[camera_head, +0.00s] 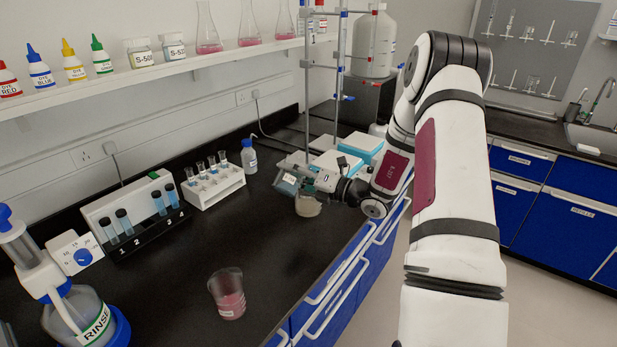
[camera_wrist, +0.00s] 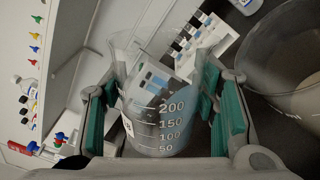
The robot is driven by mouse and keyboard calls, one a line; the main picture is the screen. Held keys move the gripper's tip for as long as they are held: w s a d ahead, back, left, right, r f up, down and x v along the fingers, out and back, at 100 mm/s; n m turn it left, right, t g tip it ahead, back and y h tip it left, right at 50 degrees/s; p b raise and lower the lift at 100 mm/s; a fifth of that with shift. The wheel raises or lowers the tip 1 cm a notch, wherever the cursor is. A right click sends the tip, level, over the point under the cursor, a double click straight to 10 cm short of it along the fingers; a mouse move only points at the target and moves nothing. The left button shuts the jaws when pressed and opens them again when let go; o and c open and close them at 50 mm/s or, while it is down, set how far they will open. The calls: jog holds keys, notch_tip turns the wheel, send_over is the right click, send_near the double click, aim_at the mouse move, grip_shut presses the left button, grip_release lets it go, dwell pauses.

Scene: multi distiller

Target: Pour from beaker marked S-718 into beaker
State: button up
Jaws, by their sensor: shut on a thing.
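My gripper (camera_head: 312,182) is shut on a clear beaker (camera_head: 287,184) at the back of the dark counter. In the wrist view the held beaker (camera_wrist: 165,125) shows white 50 to 200 marks between the teal finger pads. It seems tilted in the head view; its label is not readable, and how much liquid it holds is unclear. A second beaker (camera_head: 308,206) with pale, whitish contents stands on the counter just below the held one; it also shows at the wrist view's right (camera_wrist: 292,75). A third beaker (camera_head: 228,294) with pink liquid stands at the counter's front.
A tube rack (camera_head: 216,188) and a small blue-capped bottle (camera_head: 249,157) stand behind. A numbered black rack (camera_head: 150,236) and a RINSE bottle (camera_head: 85,318) are at left. A metal stand (camera_head: 308,90) rises behind my gripper. The counter's middle is clear.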

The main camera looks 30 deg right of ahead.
aim_at(308, 167)
jog(key=shift+r+m, duration=0.3)
jog(key=shift+m, duration=0.3)
jog(key=shift+d+f+m, duration=0.1)
jog(key=shift+f+m, duration=0.1)
jog(key=shift+m, duration=0.1)
jog(key=shift+w+d+f+m, duration=0.1)
jog(key=shift+f+m, duration=0.1)
jog(key=shift+m, duration=0.3)
jog(key=shift+w+d+r+m, duration=0.2)
jog(key=shift+d+m, duration=0.2)
jog(key=shift+d, duration=0.05)
jog(key=shift+w+d+r+m, duration=0.15)
jog(key=shift+w+d+m, duration=0.05)
jog(key=shift+d+m, duration=0.2)
jog(key=shift+d+r, duration=0.1)
jog(key=shift+w+d+r+m+p, duration=0.15)
jog(key=shift+m+p, duration=0.1)
jog(key=shift+m, duration=0.35)
jog(key=shift+w+d+r+m+p, duration=0.1)
jog(key=shift+r+m+p, duration=0.1)
jog(key=shift+m, duration=0.4)
